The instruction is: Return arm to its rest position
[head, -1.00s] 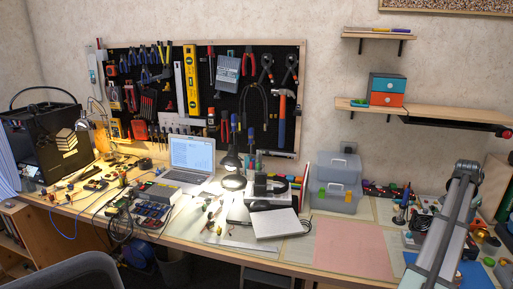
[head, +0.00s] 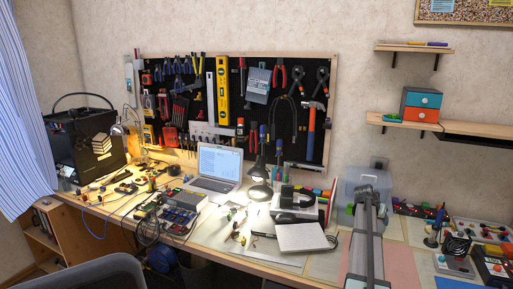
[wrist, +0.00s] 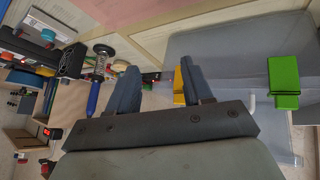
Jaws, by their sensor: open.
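My gripper (wrist: 160,88) shows in the wrist view with its two dark fingers apart. I see nothing held between them. A yellow latch (wrist: 179,86) shows beside the right finger, and a green latch (wrist: 284,78) lies farther right, both on a clear grey storage box (wrist: 220,52). In the head view my grey arm (head: 369,235) rises from the bottom edge and reaches over the workbench, in front of the storage box (head: 352,185). My gripper cannot be made out in the head view.
A closed silver laptop or flat case (head: 302,238) lies left of my arm. A pink mat (head: 400,265) lies beside the arm. Small tools and devices (head: 470,255) crowd the bench at right. A shelf (head: 430,125) and a pegboard (head: 230,105) are on the wall.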

